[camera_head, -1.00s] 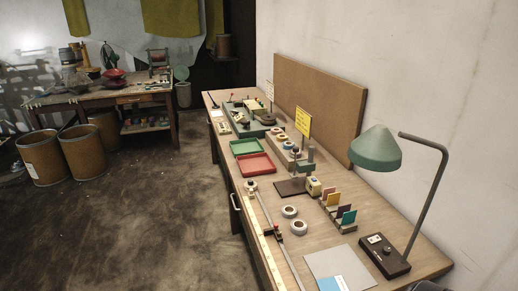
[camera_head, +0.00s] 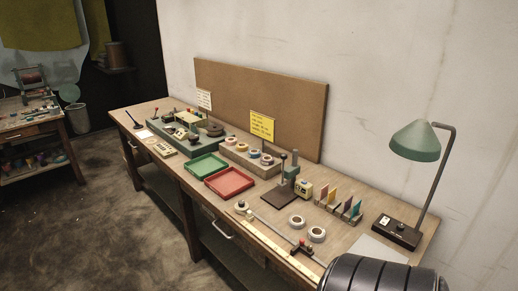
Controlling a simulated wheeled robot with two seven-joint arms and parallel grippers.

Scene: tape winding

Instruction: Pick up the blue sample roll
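Neither of my grippers shows. A dark ribbed part at the bottom right looks like one of my arms and covers the bench's near corner.
A green tray (camera_head: 203,166) and a red tray (camera_head: 229,181) lie in front of the holder. A press-like stand (camera_head: 284,190), coloured cards (camera_head: 335,203) and a green desk lamp (camera_head: 415,141) stand to the right. A long ruler (camera_head: 270,243) runs along the front edge.

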